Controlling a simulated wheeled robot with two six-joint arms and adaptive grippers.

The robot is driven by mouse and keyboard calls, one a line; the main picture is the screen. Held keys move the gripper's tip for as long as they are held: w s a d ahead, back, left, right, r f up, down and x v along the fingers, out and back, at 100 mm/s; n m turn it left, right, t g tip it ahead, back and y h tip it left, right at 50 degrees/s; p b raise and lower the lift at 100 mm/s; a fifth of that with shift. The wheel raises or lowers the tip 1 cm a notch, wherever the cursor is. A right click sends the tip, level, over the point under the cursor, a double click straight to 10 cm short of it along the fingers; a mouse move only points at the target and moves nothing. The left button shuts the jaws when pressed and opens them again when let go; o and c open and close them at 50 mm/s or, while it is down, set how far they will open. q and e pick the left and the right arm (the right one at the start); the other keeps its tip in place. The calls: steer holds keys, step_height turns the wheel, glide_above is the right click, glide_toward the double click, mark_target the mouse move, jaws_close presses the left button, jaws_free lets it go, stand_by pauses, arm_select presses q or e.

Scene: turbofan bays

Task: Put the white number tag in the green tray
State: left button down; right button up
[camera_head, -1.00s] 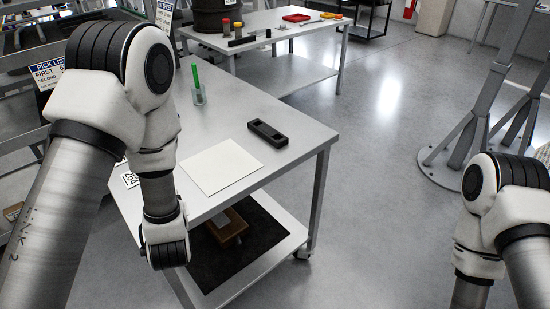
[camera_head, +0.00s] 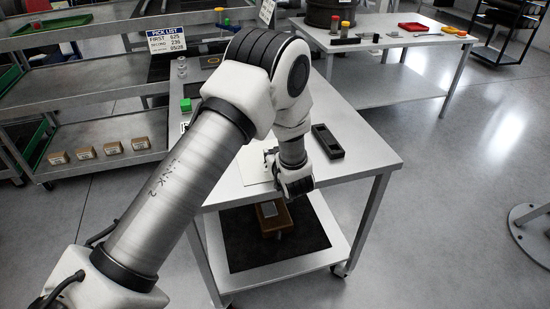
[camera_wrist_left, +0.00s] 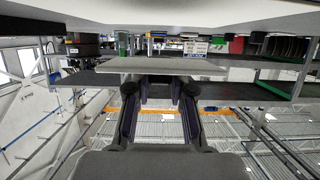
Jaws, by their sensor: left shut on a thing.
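My left gripper (camera_head: 275,160) is low over the white sheet (camera_head: 252,172) on the near table, pointing down beside the black two-pocket holder (camera_head: 327,141). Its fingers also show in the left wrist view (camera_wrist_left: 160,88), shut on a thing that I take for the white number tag. The tag is mostly hidden by the wrist, and its number cannot be read. In the wrist view a pale flat plate (camera_wrist_left: 160,66) shows at the fingertips. My right gripper is out of view.
A red tray (camera_head: 413,27) and small jars stand on the far table. A green block (camera_head: 185,105) is at the near table's left edge. Shelving with several brown boxes (camera_head: 86,153) stands left. Open floor lies right.

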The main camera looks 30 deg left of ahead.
arm_select(q)
steer(key=shift+w+a+f, duration=0.1)
steer(key=shift+w+f, duration=0.15)
steer(key=shift+f, duration=0.05)
step_height(320, 180, down, 3)
steer(key=shift+a+r+p, duration=0.1)
steer(key=shift+p, duration=0.35)
steer(key=shift+f, duration=0.25)
steer(key=c, duration=1)
jaws_free()
steer(key=shift+f, duration=0.1)
